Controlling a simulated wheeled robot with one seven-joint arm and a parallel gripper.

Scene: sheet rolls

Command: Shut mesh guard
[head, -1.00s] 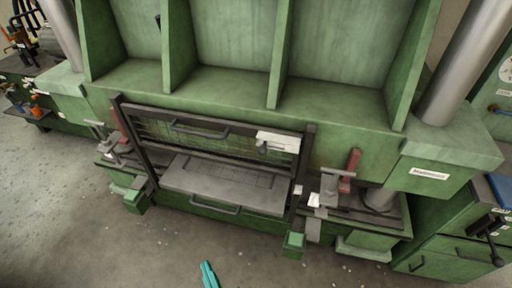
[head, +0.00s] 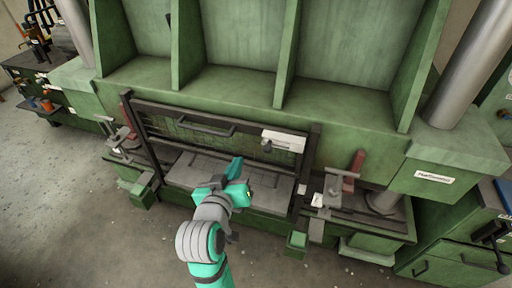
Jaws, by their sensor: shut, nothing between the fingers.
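The mesh guard (head: 174,130) is a dark-framed wire panel with a handle bar (head: 206,127) across its upper part. It stands raised between two dark posts, and an opening shows below it. A grey plate (head: 268,186) lies in that opening, partly hidden by my arm. My gripper (head: 238,172), teal and grey, is shut and empty. In the picture it overlaps the plate and the opening, below and right of the handle bar. Whether it touches anything I cannot tell.
A white box (head: 284,140) sits on the guard's upper right. Clamps with red parts stand at the left (head: 125,140) and right (head: 340,187) of the frame. Green blocks (head: 297,242) jut out below. The grey floor in front is free.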

